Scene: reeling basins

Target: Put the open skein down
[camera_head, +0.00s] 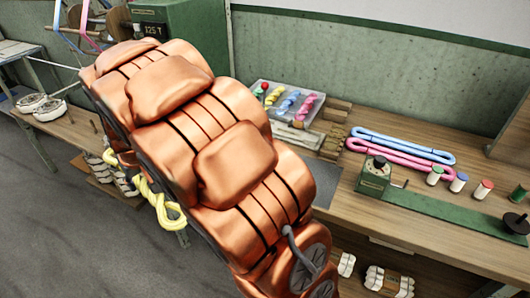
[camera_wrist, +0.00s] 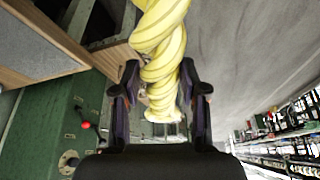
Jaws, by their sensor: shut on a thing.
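My gripper (camera_wrist: 160,85) is shut on a yellow skein (camera_wrist: 162,45) that passes between its two dark fingers in the wrist view. The skein looks twisted like a rope there, not an open loop. In the head view the yellow skein (camera_head: 157,200) hangs at the left of my copper-coloured arm, over the floor and in front of the bench. My arm hides the gripper and part of the skein in that view. A blue skein (camera_head: 405,143) and a pink skein (camera_head: 400,158) lie as long flattened loops on the bench.
The wooden bench (camera_head: 470,250) holds a green winder (camera_head: 373,178), several thread spools and a clear box (camera_head: 285,100) of small coloured skeins. A green machine (camera_head: 185,35) stands at the back. White bundles sit below. Bare bench shows at the right.

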